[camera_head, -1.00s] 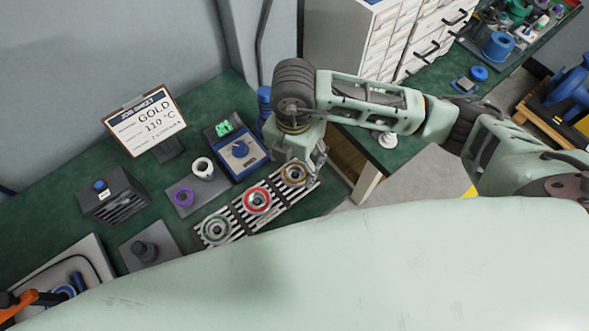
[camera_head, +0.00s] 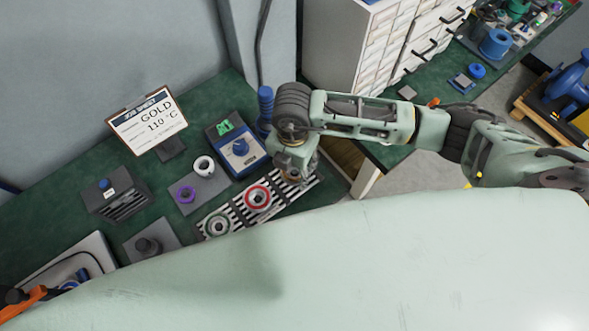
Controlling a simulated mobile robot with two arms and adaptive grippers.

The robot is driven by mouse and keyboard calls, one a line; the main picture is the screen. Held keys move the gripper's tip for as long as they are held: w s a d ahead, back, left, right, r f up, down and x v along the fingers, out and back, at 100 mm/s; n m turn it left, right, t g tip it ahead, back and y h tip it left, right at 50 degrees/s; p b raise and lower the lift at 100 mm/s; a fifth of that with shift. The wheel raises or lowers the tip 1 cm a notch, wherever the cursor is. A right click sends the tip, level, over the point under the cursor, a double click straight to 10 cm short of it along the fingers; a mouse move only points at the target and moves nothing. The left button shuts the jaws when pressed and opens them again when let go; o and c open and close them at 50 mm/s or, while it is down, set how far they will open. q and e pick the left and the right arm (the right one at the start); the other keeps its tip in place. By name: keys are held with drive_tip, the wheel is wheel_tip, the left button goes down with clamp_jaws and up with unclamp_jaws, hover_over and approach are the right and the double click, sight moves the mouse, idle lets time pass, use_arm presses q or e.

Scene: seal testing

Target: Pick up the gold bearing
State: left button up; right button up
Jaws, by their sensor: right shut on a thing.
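The gold bearing (camera_head: 292,181) is at the right end of the striped rack (camera_head: 228,211), mostly hidden under my right gripper (camera_head: 293,176). The gripper points down and is shut on the bearing; its fingertips are largely hidden. Whether the bearing is clear of the rack I cannot tell. A red bearing (camera_head: 257,198) lies in the middle of the rack and a green-grey one (camera_head: 217,225) at its left end. The job sheet (camera_head: 147,121) reads GOLD, 110 °C.
A blue heater-like device (camera_head: 238,150) with a green display stands behind the rack. A grey plate (camera_head: 199,187) with a purple ring and a white ring lies left of it. A black box (camera_head: 115,195) stands further left. A blue post (camera_head: 265,104) is close to my right arm.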

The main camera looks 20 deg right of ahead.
drive_tip(key=c, duration=0.6)
drive_tip(key=shift+r, duration=0.1)
drive_tip(key=shift+w+r, duration=0.1)
drive_tip(key=shift+r, duration=0.15)
drive_tip(key=r, duration=0.1)
drive_tip(key=r+b, duration=0.2)
drive_tip(key=shift+s+d+r, duration=0.3)
drive_tip(key=shift+s, duration=0.05)
drive_tip(key=shift+s+d+r+b, duration=0.4)
drive_tip(key=shift+s+d+r, duration=0.75)
drive_tip(key=shift+s, duration=0.2)
drive_tip(key=shift+s+d+r+b, duration=0.4)
drive_tip(key=shift+s+d+r, duration=0.7)
drive_tip(key=shift+s+d, duration=0.25)
drive_tip(key=shift+s+d+r+b, duration=0.4)
drive_tip(key=shift+s+d+r, duration=0.75)
drive_tip(key=shift+s, duration=0.2)
